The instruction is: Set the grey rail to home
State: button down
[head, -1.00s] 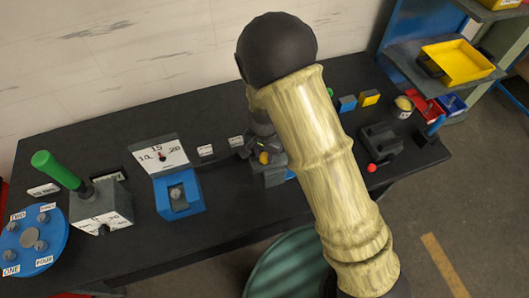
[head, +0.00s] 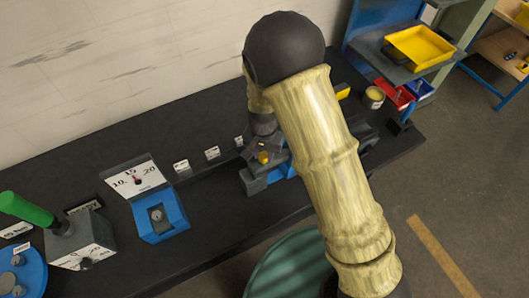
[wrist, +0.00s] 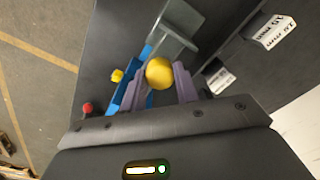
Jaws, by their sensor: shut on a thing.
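The grey rail (head: 255,182) sits with a blue body (head: 281,171) on the black bench; its grey end sticks out to the left. It also shows at the top of the wrist view (wrist: 175,35), with a strip of the blue body (wrist: 131,92) beside the fingers. A yellow round knob (head: 263,158) is at the rail. My gripper (wrist: 158,85) is shut on this yellow knob (wrist: 159,72), one finger on each side. Small white labels (head: 212,153) stand in a row behind the rail; one in the wrist view (wrist: 272,30) carries mm marks. My arm hides the rail's right part.
A blue dial fixture (head: 158,217) with a white scale stands to the left, and a grey block (head: 82,245) with a green handle (head: 25,208) beyond it. A red knob (wrist: 86,107) shows in the wrist view. Bare bench lies in front of the dial fixture.

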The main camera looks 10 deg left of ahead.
jog(key=shift+w+d, duration=0.1)
jog(key=shift+w, duration=0.15)
jog(key=c, duration=1.1)
grip_release()
jog(key=shift+d, duration=0.1)
jog(key=shift+o, duration=0.2)
notch_tip(320, 180, up, 18)
jog(key=b, duration=0.3)
jog(key=shift+f, duration=0.25)
